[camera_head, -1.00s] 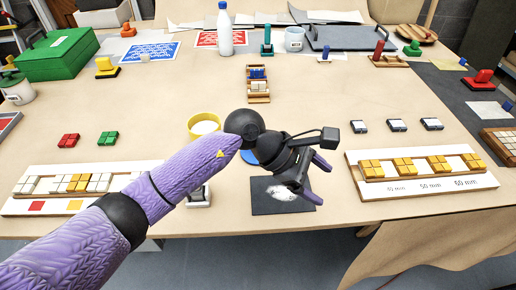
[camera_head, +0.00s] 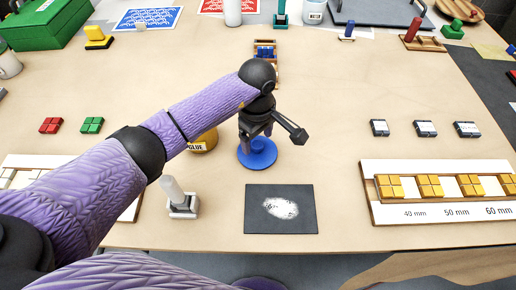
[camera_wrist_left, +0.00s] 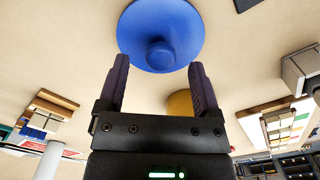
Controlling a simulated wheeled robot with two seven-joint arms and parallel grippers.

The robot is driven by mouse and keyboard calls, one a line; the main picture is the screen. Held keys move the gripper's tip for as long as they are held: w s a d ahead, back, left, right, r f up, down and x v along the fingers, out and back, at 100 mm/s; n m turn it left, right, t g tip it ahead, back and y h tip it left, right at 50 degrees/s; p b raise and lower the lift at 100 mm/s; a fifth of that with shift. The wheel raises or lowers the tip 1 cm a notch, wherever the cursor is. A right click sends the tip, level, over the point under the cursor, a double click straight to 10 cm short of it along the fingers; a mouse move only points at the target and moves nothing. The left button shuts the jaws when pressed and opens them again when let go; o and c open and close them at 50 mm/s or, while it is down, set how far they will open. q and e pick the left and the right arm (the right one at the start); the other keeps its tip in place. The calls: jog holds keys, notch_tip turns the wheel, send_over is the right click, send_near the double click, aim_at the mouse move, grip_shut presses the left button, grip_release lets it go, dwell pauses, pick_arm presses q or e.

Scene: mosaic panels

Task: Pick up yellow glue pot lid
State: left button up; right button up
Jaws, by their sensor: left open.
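A blue round lid with a knob in its middle (camera_head: 258,157) lies on the table; no yellow lid shows. The yellow glue pot (camera_head: 205,142), labelled GLUE, stands just left of it, partly hidden behind my left arm. My left gripper (camera_head: 256,138) is open and empty, pointing down over the blue lid. In the left wrist view the blue lid (camera_wrist_left: 160,25) and its knob are ahead of the two spread fingers (camera_wrist_left: 160,82), apart from them. A yellow part of the glue pot (camera_wrist_left: 180,103) shows behind the right finger there. My right gripper is not in view.
A dark mat with a white patch (camera_head: 281,222) lies nearer the front edge. A white-handled stamp (camera_head: 178,198) stands left of it. A board with yellow tiles (camera_head: 440,210) is at right. Red tiles (camera_head: 51,125) and green tiles (camera_head: 92,125) lie left.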

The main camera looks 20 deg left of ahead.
pick_arm(q)
notch_tip(320, 180, down, 2)
jog(key=shift+f, duration=0.25)
grip_shut()
